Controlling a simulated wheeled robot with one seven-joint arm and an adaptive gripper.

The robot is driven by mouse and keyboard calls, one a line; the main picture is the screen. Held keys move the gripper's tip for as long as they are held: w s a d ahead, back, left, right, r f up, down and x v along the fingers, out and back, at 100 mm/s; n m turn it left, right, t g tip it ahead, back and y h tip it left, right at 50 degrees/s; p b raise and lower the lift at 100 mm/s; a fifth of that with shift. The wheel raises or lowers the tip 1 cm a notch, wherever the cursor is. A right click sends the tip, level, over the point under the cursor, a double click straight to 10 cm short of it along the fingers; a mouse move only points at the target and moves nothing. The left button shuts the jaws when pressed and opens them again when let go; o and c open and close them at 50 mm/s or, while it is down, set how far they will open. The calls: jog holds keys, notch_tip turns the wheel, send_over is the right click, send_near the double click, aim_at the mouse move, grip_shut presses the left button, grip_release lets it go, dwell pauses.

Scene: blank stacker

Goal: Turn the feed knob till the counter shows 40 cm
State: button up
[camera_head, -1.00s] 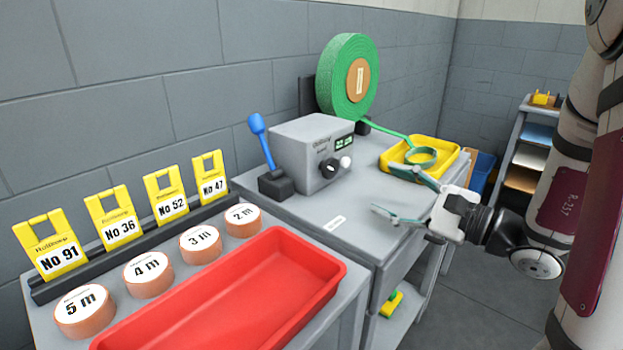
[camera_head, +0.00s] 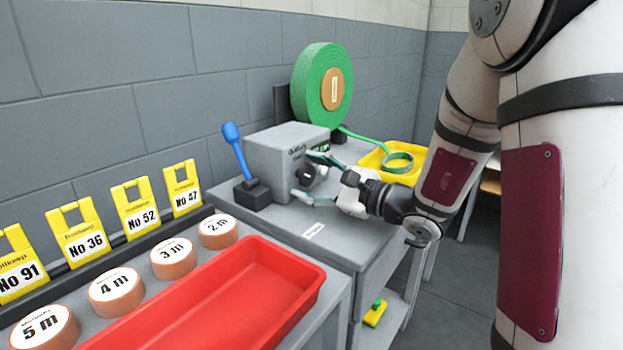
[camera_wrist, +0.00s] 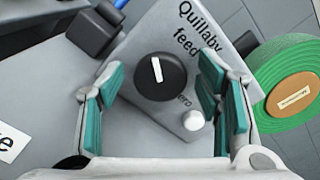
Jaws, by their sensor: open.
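The feed knob is a black dial (camera_wrist: 160,76) with a white pointer mark, on the front of the grey feeder box (camera_head: 277,160). My gripper (camera_head: 308,177) is at the front of the box. In the wrist view my gripper (camera_wrist: 160,100) is open, with one green-padded finger on each side of the knob; I cannot tell whether either touches it. A white button (camera_wrist: 193,120) sits beside the knob, close to the right finger. The counter display (camera_head: 323,145) is mostly hidden behind my gripper, and its number cannot be read.
A blue-handled lever (camera_head: 238,150) stands left of the box. A green webbing roll (camera_head: 312,85) is behind it, its strap running to a yellow tray (camera_head: 372,160). A red tray (camera_head: 250,290), orange rolls and numbered yellow tags are in front at left.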

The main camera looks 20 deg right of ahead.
jog(key=c, duration=1.2)
jog(key=shift+o, duration=0.2)
jog(key=shift+m, duration=0.4)
